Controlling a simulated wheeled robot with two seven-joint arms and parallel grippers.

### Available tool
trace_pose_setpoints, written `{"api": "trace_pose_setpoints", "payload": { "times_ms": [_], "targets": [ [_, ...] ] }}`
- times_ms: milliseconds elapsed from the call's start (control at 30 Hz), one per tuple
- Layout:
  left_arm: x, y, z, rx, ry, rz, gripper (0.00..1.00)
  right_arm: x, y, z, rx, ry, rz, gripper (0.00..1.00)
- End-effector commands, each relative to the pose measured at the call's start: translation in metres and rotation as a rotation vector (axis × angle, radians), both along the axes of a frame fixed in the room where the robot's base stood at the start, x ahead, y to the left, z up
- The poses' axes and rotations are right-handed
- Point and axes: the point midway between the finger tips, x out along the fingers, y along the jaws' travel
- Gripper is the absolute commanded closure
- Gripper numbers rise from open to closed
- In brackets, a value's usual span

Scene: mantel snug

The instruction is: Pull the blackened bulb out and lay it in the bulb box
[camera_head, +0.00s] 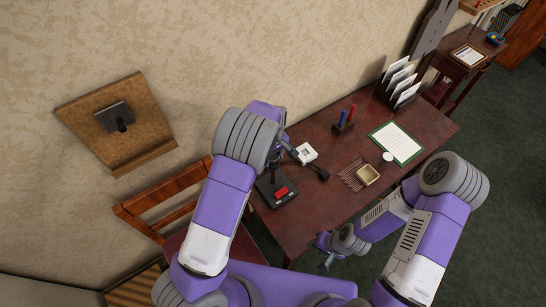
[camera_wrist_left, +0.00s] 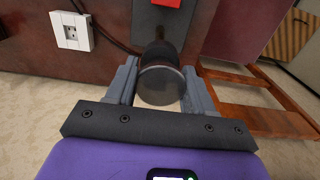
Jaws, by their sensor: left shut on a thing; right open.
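In the left wrist view my left gripper (camera_wrist_left: 158,80) is shut on the blackened bulb (camera_wrist_left: 160,85), a rounded greyish glass with a dark neck. The neck lines up with the black lamp base (camera_wrist_left: 147,25); I cannot tell whether they are still joined. In the head view the lamp base (camera_head: 268,201) with its red block (camera_head: 281,192) stands at the table's left end, and my left arm hides most of the bulb. A small open tan box (camera_head: 368,174), apparently the bulb box, sits right of it. My right gripper (camera_head: 328,263) is open and empty by the table's front edge.
A white socket block (camera_head: 306,153) and a black plug (camera_head: 322,174) with cord lie near the lamp. Thin brown sticks (camera_head: 351,176) lie beside the tan box. A pen holder (camera_head: 343,127), letter rack (camera_head: 397,88) and green-edged sheet (camera_head: 397,143) stand farther right. A chair (camera_head: 165,205) is at left.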

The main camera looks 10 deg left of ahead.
Motion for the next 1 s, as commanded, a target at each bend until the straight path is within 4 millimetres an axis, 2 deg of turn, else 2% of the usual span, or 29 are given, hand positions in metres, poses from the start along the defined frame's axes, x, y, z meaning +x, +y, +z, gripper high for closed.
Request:
{"api": "trace_pose_setpoints", "payload": {
  "times_ms": [33,100,1000],
  "targets": [
    [0.0,0.0,0.0,0.0,0.0,0.0,0.9,0.0,0.0,0.0,0.0,0.0,0.0,0.57],
    [0.0,0.0,0.0,0.0,0.0,0.0,0.96,0.0,0.0,0.0,0.0,0.0,0.0,0.57],
    [0.0,0.0,0.032,-0.001,-0.001,0.0,0.97,0.0,0.0,0.025,0.0,0.0,0.0,0.57]
  ]
}}
